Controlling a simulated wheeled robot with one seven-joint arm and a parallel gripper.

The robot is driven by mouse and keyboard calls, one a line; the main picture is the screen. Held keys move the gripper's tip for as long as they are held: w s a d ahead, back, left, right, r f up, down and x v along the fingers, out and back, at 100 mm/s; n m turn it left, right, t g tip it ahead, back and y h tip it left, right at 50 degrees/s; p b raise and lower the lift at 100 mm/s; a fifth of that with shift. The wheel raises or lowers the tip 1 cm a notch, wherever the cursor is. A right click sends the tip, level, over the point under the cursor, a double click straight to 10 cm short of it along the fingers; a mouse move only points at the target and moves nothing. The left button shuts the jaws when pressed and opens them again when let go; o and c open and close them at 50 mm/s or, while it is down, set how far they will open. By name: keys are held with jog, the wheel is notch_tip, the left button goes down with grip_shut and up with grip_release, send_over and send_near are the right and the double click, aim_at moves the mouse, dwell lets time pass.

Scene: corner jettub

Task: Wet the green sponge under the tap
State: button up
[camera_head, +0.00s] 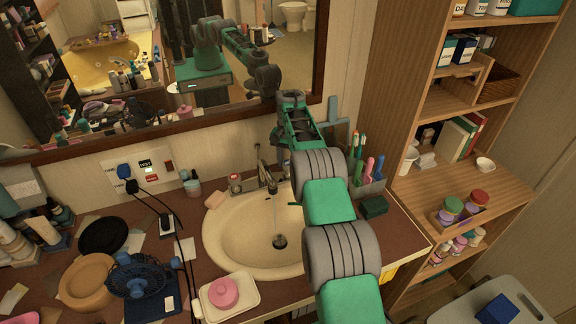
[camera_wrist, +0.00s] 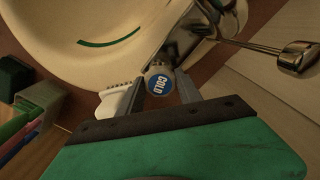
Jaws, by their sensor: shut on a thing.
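My gripper (camera_wrist: 172,84) is shut on the round cold knob (camera_wrist: 158,83), which has a blue cap marked COLD. In the head view my own arm hides the fingertips and this knob. A faint line below the spout may be water; I cannot tell for sure. A dark green block (camera_head: 374,207), seemingly the sponge, lies on the counter right of the basin, apart from my gripper.
A red-capped knob (camera_head: 235,182) and a pale soap bar (camera_head: 215,200) lie left of the tap. A cup of brushes (camera_head: 366,180) stands at the right. A thin green strip (camera_wrist: 110,38) lies in the basin. A fan (camera_head: 140,277) and cables crowd the left.

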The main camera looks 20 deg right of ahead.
jog(key=shift+n+b, duration=0.3)
jog(key=shift+n, duration=1.1)
jog(key=shift+r, duration=0.1)
jog(key=o, duration=1.4)
jog(key=shift+c, duration=0.2)
notch_tip(320, 180, up, 8)
jog(key=shift+f+b, duration=0.15)
jog(key=shift+b, duration=0.3)
